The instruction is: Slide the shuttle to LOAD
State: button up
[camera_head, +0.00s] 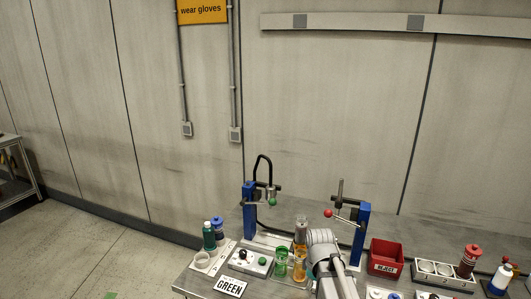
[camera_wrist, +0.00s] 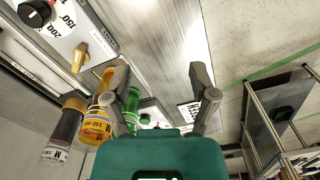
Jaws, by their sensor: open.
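My gripper (camera_wrist: 158,78) is open in the wrist view, its two fingers spread with nothing between the tips except metal surface beyond. A brass peg (camera_wrist: 80,57) stands to the left of the fingers, beside a pale panel edge with small lettering too blurred to read surely. I cannot tell whether this peg belongs to the shuttle. An amber container (camera_wrist: 97,124) and a green one (camera_wrist: 131,108) are close to the left finger, partly hidden by it. In the head view, my arm hides the gripper and part of the bench between two blue posts (camera_head: 249,207).
A dark container (camera_wrist: 64,131) is at lower left in the wrist view. A red-knobbed lever (camera_head: 328,213) projects from the right post.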

jog(key=s+f+m+b, duration=0.2)
jog(key=s+d+f+m+b, duration=0.1)
jog(key=s+f+m+b, duration=0.1)
jog(key=f+m+b, duration=0.1)
jog(key=s+f+m+b, duration=0.2)
jog(key=s+f+m, duration=0.1)
jog(key=shift+d+f, duration=0.15)
jog(key=shift+f, duration=0.1)
jog(key=shift+s+d+f+m+b, duration=0.2)
jog(key=shift+s+f+m+b, duration=0.35)
jog(key=shift+m, duration=0.35)
jog(key=shift+w+r, duration=0.1)
dwell(1.3)
